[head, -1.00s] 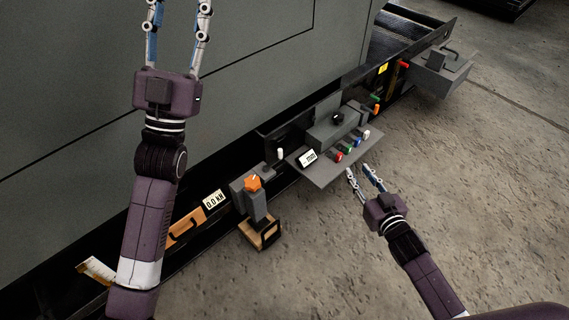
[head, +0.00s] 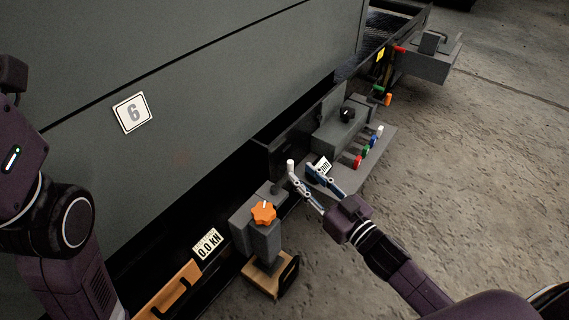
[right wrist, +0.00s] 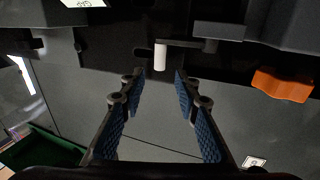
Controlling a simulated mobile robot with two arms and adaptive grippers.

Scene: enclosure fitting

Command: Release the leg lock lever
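The lever's white handle (head: 290,163) stands up beside the grey leg housing with the orange knob (head: 264,212). In the right wrist view the white handle (right wrist: 160,57) hangs from a thin dark arm (right wrist: 185,43), in line with the gap between my fingertips. My right gripper (head: 301,174) is open, its blue-padded fingers (right wrist: 159,74) spread to either side of the handle's line. I see no finger touching the handle, and cannot tell how deep it sits between them. My left arm is at the left edge; its fingers are out of frame.
A control shelf (head: 345,184) with coloured levers and a black knob (head: 347,114) lies just beyond the right gripper. A force display (head: 207,243) reads 0.0 kN. The leg stands on a wooden block (head: 262,280). Concrete floor to the right is open.

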